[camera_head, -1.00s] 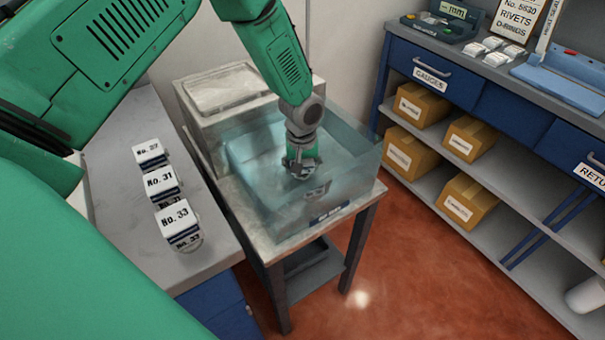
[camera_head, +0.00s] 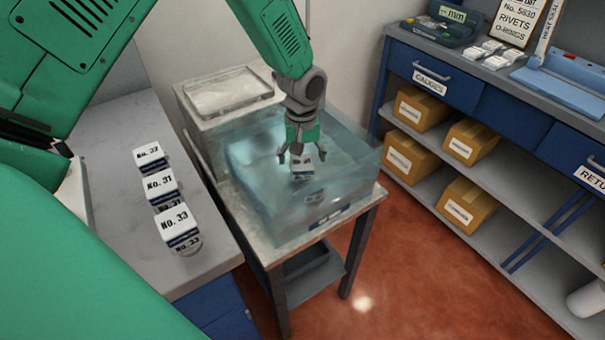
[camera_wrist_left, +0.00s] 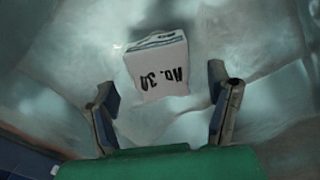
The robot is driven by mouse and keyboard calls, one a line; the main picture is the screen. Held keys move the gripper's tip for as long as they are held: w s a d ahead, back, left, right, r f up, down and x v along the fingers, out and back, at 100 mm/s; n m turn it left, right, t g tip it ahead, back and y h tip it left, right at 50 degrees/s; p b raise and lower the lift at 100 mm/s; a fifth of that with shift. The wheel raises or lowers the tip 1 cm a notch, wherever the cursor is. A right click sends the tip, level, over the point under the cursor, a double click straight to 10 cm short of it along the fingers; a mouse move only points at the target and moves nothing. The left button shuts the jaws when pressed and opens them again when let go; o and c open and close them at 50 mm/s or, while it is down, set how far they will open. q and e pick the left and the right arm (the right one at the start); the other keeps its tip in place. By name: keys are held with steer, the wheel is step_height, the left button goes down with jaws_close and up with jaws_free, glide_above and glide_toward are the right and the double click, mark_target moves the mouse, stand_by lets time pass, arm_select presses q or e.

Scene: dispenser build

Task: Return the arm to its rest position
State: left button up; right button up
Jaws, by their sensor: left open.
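My left gripper (camera_head: 301,154) is open and empty, above the translucent blue bin (camera_head: 345,200) on the small table. Its two spread fingers also show in the left wrist view (camera_wrist_left: 165,108). A small white box (camera_head: 302,170) lies in the bin below the fingers. In the left wrist view the box (camera_wrist_left: 158,70) reads "No. 30", upside down, and sits beyond the fingertips, apart from them. My right gripper is in neither view.
White numbered boxes, No. 33 (camera_head: 176,222), No. 31 (camera_head: 160,185) and No. 37 (camera_head: 149,155), stand on the grey counter (camera_head: 110,130) at left. A blue shelf unit (camera_head: 431,85) with cardboard boxes (camera_head: 411,155) stands at right. Red floor (camera_head: 420,290) is clear between.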

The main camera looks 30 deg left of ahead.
arm_select(q)
step_height(320, 180, up, 5)
steer(key=shift+r, duration=0.1)
steer(key=shift+r, duration=0.1)
